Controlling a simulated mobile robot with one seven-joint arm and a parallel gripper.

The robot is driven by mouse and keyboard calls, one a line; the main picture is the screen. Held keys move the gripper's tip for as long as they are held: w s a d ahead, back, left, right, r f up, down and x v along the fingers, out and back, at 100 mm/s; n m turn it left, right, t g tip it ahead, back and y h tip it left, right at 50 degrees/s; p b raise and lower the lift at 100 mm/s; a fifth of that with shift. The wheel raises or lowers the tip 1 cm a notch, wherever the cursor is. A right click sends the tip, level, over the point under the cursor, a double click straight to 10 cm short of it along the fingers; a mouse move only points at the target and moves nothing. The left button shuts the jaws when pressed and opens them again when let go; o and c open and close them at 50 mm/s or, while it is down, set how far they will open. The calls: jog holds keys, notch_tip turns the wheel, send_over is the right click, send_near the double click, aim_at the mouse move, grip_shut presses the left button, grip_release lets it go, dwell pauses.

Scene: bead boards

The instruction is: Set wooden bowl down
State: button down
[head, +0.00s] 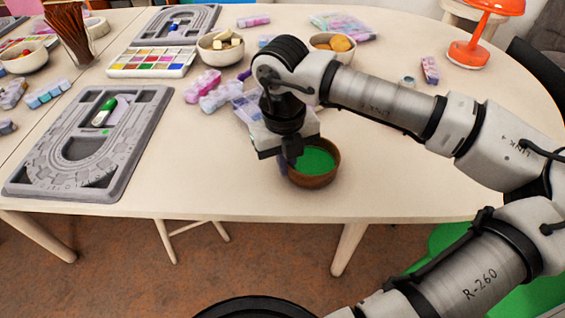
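The wooden bowl (325,181) is round and brown with a green inside. It is upright at the front middle of the table. My gripper (288,160) points down at the bowl's left rim. Its dark fingers look close together, shut on that rim. The fingertips are partly hidden by the rim and the gripper body. I cannot tell whether the bowl's base touches the tabletop or is slightly above it.
A grey bead board (136,147) with a green-and-white item lies left. A paint-coloured bead tray (150,63), a bowl of pale pieces (211,57) and purple packs (205,86) lie behind. An orange lamp (468,52) stands back right. The table's front right is clear.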

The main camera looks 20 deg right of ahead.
jog(key=shift+r, duration=0.15)
jog(key=shift+s, duration=0.1)
jog(key=shift+f, duration=0.25)
jog(key=c, duration=1.6)
grip_release()
jog(key=shift+r, duration=0.1)
jog(key=shift+c, duration=0.2)
jog(key=shift+r, duration=0.1)
jog(key=shift+r, duration=0.2)
notch_tip(320, 180, up, 12)
jog(key=shift+a+f+p, duration=0.15)
jog(key=shift+a+p, duration=0.1)
jog(key=shift+p, duration=0.1)
